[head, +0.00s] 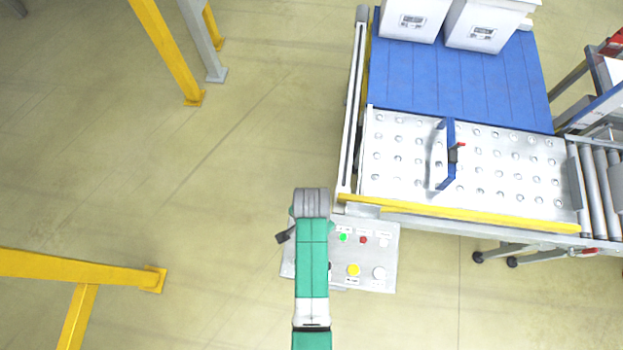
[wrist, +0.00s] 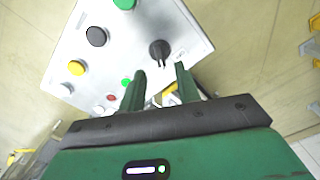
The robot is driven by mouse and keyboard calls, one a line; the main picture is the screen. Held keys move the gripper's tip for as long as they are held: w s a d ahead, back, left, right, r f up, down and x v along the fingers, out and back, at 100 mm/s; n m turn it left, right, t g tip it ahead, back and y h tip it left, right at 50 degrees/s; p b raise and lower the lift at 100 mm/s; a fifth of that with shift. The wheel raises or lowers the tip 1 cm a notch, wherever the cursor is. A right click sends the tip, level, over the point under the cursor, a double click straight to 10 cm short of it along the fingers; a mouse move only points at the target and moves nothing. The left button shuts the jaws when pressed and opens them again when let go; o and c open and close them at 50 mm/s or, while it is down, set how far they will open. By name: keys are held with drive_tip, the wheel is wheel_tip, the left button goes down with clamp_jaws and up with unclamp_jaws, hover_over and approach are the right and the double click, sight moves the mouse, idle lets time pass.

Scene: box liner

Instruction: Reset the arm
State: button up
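My arm (head: 312,260) is green and reaches up the middle of the head view, over the left part of a grey control panel (head: 390,255). In the wrist view my gripper (wrist: 161,72) has two dark green fingers with a clear gap between them. It is open, with nothing between the fingers. A black rotary knob (wrist: 159,48) on the panel shows just beyond the fingertips; I cannot tell whether they touch it. My gripper is not clearly visible in the head view.
The panel carries a yellow button (head: 353,270), a green button (head: 343,237) and a red button (head: 363,240). Right of it stands a metal ball table (head: 400,185) with a blue-handled frame (head: 447,175). White boxes (head: 480,25) sit on a blue conveyor (head: 455,80).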

drive_tip(key=shift+r, duration=1.2)
drive_tip(key=w+r+n+t, duration=0.1)
drive_tip(key=w+r+t, duration=0.4)
drive_tip(key=r, duration=0.6)
drive_tip(key=w+r+n+t+p, duration=0.1)
drive_tip(key=w+r+t, duration=0.1)
drive_tip(key=w+r, duration=0.65)
drive_tip(key=w+r+n+t, duration=0.2)
drive_tip(key=w+r+t, duration=0.15)
drive_tip(key=r, duration=0.95)
drive_tip(key=s+r+n+t, duration=0.1)
drive_tip(key=s+r+t, duration=0.15)
drive_tip(key=r, duration=0.75)
drive_tip(key=s+r+t, duration=0.1)
drive_tip(key=r+t, duration=0.3)
drive_tip(key=r, duration=0.5)
drive_tip(key=s+r+n+t, duration=0.1)
drive_tip(key=s+r+t, duration=0.15)
drive_tip(key=r, duration=0.75)
drive_tip(key=s+r+n+t+p, duration=0.1)
drive_tip(key=s+r+n+t, duration=0.1)
drive_tip(key=s+r+t, duration=0.3)
drive_tip(key=s+r, duration=0.4)
drive_tip(key=r, duration=0.4)
drive_tip(key=shift+s+a, duration=0.2)
drive_tip(key=shift+s, duration=0.2)
